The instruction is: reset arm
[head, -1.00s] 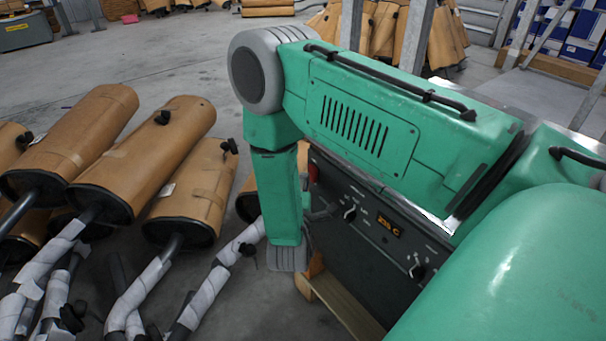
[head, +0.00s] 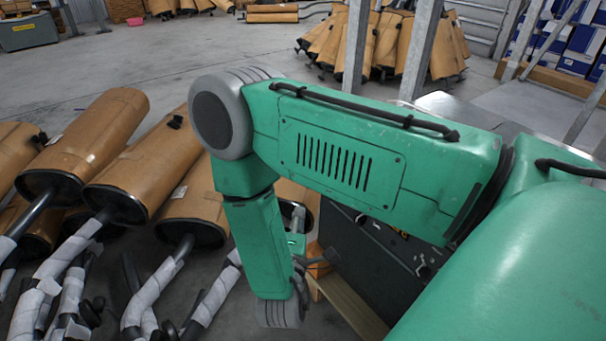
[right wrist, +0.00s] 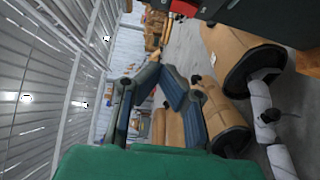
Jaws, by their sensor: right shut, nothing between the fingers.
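My right arm, green with a grey elbow joint, crosses the head view, its forearm pointing down in front of a dark control box. My right gripper is mostly hidden behind that forearm in the head view. In the right wrist view my right gripper (right wrist: 160,76) shows two dark blue-grey fingers. Their tips meet with nothing between them, and it is shut and empty. My left gripper is not in view.
Brown-wrapped mufflers (head: 150,165) with wrapped pipes lie at left, close to my forearm. The dark control box (head: 375,265) stands beside the arm above a wooden pallet (head: 347,306). More mufflers (head: 392,42) stand behind. Open grey floor (head: 200,55) lies at the back left.

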